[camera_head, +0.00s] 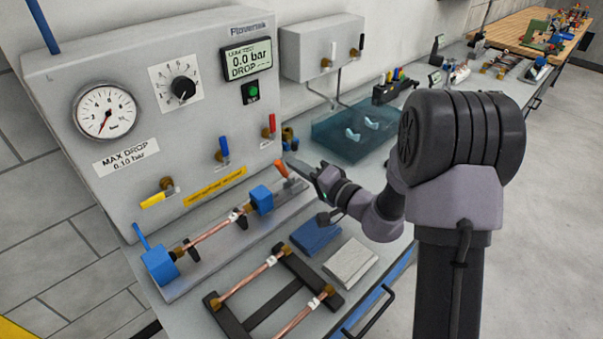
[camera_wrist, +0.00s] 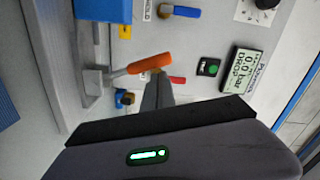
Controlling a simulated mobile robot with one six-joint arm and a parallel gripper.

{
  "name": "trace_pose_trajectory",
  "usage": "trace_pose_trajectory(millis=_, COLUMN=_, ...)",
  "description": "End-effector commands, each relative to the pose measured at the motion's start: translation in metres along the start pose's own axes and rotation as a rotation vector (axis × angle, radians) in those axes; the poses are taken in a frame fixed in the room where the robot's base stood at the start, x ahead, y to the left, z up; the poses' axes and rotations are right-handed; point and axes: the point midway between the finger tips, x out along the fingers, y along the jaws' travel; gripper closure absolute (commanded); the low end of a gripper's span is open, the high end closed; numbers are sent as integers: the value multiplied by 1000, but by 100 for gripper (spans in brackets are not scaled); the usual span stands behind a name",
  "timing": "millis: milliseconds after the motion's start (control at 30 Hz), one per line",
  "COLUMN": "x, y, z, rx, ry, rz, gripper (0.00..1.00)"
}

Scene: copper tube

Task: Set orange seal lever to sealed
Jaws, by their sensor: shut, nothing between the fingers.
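The orange seal lever (camera_head: 281,168) is at the right end of the test fixture, beside the blue clamp block (camera_head: 261,199). In the wrist view the orange lever (camera_wrist: 150,64) sticks out from a grey bracket (camera_wrist: 97,82). My gripper (camera_head: 291,160) is shut and empty, with its tips close to the lever's handle. In the wrist view the shut fingers (camera_wrist: 157,88) end just below the handle's free end; I cannot tell whether they touch it. A copper tube (camera_head: 210,233) lies in the fixture between two blue blocks.
The grey test panel (camera_head: 190,130) stands behind, with yellow, blue and red valve levers, a gauge and a display (camera_head: 247,60) reading 0.0 bar. In front lie a black rack (camera_head: 290,290) with copper tubes, a blue pad (camera_head: 315,238) and a grey pad (camera_head: 350,262).

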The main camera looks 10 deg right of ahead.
Motion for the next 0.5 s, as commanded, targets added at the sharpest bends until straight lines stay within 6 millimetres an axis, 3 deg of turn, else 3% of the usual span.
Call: trace_pose_trajectory(millis=500, x=1, y=-2, z=9, rx=3, ry=-4, rz=0, gripper=100)
